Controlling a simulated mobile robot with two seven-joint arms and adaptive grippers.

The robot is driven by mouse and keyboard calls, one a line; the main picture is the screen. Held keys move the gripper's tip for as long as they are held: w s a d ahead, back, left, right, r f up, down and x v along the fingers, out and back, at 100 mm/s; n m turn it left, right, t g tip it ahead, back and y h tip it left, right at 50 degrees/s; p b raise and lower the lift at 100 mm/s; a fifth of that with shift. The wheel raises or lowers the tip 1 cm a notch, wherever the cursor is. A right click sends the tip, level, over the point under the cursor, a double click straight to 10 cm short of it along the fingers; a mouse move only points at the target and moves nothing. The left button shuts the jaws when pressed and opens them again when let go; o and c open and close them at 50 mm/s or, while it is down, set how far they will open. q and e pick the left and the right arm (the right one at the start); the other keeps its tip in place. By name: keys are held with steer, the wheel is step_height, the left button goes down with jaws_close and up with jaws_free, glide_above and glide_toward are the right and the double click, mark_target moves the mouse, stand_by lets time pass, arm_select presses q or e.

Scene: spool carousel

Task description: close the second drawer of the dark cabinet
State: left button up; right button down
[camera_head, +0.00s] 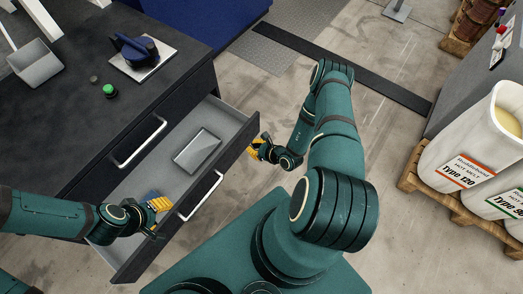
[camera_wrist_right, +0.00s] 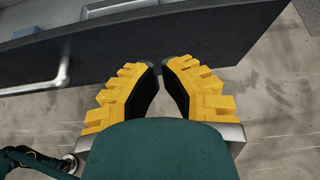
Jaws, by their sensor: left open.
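The dark cabinet (camera_head: 60,125) stands at the left in the head view. Its upper drawer, with a bar handle (camera_head: 138,145), is shut. The second drawer (camera_head: 237,148) below it is pulled out, its bar handle (camera_head: 200,195) on the front. My left gripper (camera_head: 160,204) is open at the left part of this drawer, near its front. My right gripper (camera_head: 252,149) is outside, by the right end of the drawer front. In the right wrist view its yellow fingertips (camera_wrist_right: 160,68) are close together at the dark drawer front (camera_wrist_right: 225,45); contact is unclear.
A flat grey box (camera_head: 196,150) lies in the open drawer, and a small dark blue item (camera_head: 152,196) shows beside my left gripper. A green button (camera_head: 110,90), a blue device (camera_head: 138,47) and a grey bin (camera_head: 35,65) are on the cabinet top. White containers (camera_head: 460,160) stand on a pallet at right.

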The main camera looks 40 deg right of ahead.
mark_target(238, 140)
steer(key=w, duration=0.1)
steer(key=w+a, duration=0.1)
steer(key=w+f, duration=0.1)
steer(key=w, duration=0.1)
steer(key=shift+a+b, duration=0.15)
steer(key=shift+b, duration=0.25)
steer(key=shift+w+a, duration=0.2)
steer(key=shift+w, duration=0.6)
arm_select(q)
steer(key=shift+w+f, duration=0.2)
steer(key=shift+f, duration=0.55)
